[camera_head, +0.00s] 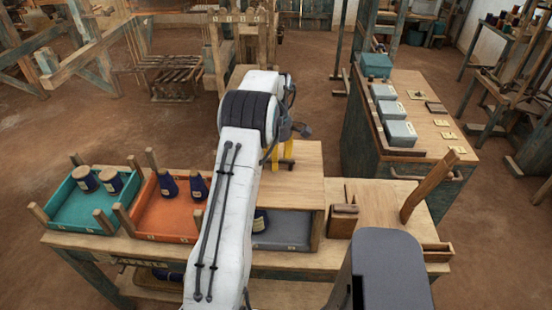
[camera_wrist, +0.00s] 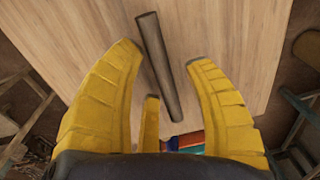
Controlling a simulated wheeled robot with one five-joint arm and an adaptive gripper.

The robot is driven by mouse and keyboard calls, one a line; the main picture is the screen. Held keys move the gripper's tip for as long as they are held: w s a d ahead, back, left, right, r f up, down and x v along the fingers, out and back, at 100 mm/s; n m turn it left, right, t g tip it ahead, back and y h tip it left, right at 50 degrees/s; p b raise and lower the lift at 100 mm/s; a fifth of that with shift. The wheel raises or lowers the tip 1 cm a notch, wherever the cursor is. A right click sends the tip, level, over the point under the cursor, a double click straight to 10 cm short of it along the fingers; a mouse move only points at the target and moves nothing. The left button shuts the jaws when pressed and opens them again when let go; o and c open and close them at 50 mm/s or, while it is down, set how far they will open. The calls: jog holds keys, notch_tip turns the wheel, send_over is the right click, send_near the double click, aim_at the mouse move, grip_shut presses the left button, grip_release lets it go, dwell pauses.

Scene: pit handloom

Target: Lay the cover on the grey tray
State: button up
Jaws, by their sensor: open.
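The cover looks to be the pale wooden board (camera_head: 298,190) at the middle of the bench, behind and partly above the grey tray (camera_head: 290,232). The board (camera_wrist: 225,35) fills much of the wrist view, with a dark bar-shaped handle (camera_wrist: 160,65) on it. My gripper (camera_wrist: 163,55) is open, its yellow fingers on either side of the handle and apart from it. In the head view my gripper (camera_head: 285,155) is over the board, partly hidden by my arm. The grey tray's front shows, with a dark jar (camera_head: 261,221) in it; its left part is hidden.
A teal tray (camera_head: 75,207) and an orange tray (camera_head: 165,222), each with dark jars, stand left on the bench. Wooden posts (camera_head: 103,221) rise at their corners. A slanted wooden stick (camera_head: 428,187) stands right. Another bench (camera_head: 425,120) with grey boxes is behind.

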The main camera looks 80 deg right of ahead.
jog(key=shift+r, duration=0.1)
notch_tip(320, 180, up, 12)
jog(key=shift+d, duration=0.4)
dwell(0.3)
